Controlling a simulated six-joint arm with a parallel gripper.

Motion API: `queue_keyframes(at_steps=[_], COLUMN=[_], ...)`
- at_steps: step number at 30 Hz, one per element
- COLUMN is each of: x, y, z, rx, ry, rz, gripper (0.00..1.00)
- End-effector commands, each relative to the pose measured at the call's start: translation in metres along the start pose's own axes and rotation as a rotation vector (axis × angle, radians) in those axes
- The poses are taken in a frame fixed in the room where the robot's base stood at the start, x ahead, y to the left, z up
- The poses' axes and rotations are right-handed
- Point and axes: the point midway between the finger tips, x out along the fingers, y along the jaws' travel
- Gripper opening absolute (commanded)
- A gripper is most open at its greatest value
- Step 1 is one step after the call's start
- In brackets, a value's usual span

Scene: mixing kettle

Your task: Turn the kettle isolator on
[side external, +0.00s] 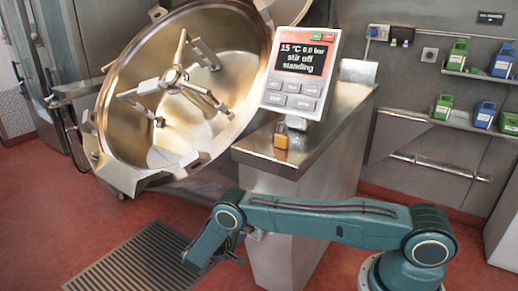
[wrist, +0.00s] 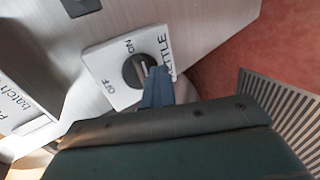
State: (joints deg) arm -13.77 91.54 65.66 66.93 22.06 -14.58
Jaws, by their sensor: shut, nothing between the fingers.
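The kettle isolator is a white plate (wrist: 118,75) marked ON, OFF and KETTLE, with a round black knob (wrist: 138,70), in the wrist view. A pale pointer bar shows on the knob; its exact setting is hard to tell. My gripper (wrist: 158,82) is shut and empty, with its blue fingertips right at the knob's lower right edge, partly covering it. I cannot tell whether they touch it. In the side view the isolator is not visible, and my wrist sits low, left of the steel console (side external: 300,200), with its fingertips hard to make out.
An orange padlock (side external: 281,139) is on the console. The tilted kettle (side external: 115,95) stands behind. A floor grate (side external: 130,262) lies at lower left. A batch sign (wrist: 15,105) is left of the isolator.

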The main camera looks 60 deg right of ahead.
Motion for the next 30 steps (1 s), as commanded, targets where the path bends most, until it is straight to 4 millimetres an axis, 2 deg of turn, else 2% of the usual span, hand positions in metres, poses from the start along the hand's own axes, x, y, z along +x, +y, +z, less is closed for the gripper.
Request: queue_keyframes(at_steps=[15, 30], x=[-0.019, -0.027], y=[-0.01, -0.012], z=[0.0, 0.001], rx=[0.0, -0.002], ry=[-0.001, -0.002], rz=[0.002, 0.001], gripper=[0.0, 0.0])
